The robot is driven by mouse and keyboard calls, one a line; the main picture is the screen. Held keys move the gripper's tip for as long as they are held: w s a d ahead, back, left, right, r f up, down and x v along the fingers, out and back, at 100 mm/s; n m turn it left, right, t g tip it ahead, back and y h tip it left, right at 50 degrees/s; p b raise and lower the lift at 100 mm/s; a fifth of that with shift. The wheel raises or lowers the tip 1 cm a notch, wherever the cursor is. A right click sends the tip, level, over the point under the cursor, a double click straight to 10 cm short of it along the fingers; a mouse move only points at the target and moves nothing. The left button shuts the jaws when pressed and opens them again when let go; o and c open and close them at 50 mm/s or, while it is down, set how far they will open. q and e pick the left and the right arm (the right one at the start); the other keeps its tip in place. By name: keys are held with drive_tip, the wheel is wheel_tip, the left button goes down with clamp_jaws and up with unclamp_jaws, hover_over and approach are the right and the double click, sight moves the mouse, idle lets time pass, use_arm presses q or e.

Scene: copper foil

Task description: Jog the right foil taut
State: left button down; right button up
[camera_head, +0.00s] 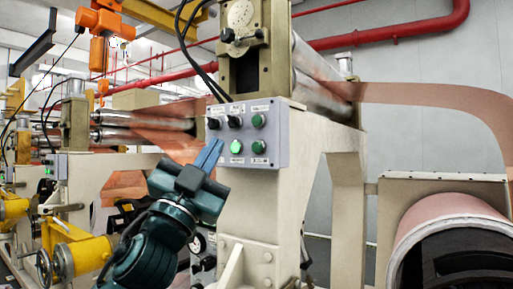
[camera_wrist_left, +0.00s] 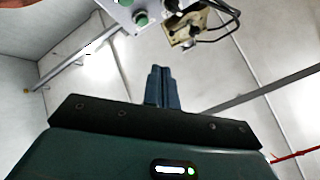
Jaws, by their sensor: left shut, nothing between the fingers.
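The grey control panel (camera_head: 273,118) is on the front of the beige machine frame. It has black knobs on its upper left and several green buttons; the lower middle button (camera_head: 236,147) is brightly lit. My left gripper (camera_head: 213,150) is shut and empty, its blue fingers just in front of the panel's lower left edge. I cannot tell contact there. In the left wrist view the shut fingers (camera_wrist_left: 160,78) point toward the panel (camera_wrist_left: 118,12) above them. The right copper foil (camera_head: 430,93) runs from the rollers to the large copper roll (camera_head: 445,212). My right gripper is out of view.
Steel rollers (camera_head: 318,70) sit behind the panel. The beige frame (camera_head: 250,205) stands below it. Another foil machine with yellow parts (camera_head: 82,255) is at the left. An orange hoist (camera_head: 102,22) hangs above, and a red pipe (camera_head: 400,32) crosses the wall.

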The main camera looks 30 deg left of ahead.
sight(257, 147)
use_arm(q)
drive_tip(key=shift+w+d+p, duration=0.2)
drive_tip(key=shift+w+p, duration=0.05)
drive_tip(key=shift+w, duration=2)
drive_tip(key=shift+w+d+p, duration=0.15)
drive_tip(key=shift+w+p, duration=0.1)
drive_tip(key=shift+w, duration=2)
drive_tip(key=shift+w, duration=0.1)
drive_tip(key=shift+w, duration=0.3)
drive_tip(key=shift+w, duration=0.45)
idle(1.8)
drive_tip(key=shift+s+f, duration=0.1)
drive_tip(key=shift+s, duration=0.05)
idle(0.5)
drive_tip(key=shift+s, duration=0.7)
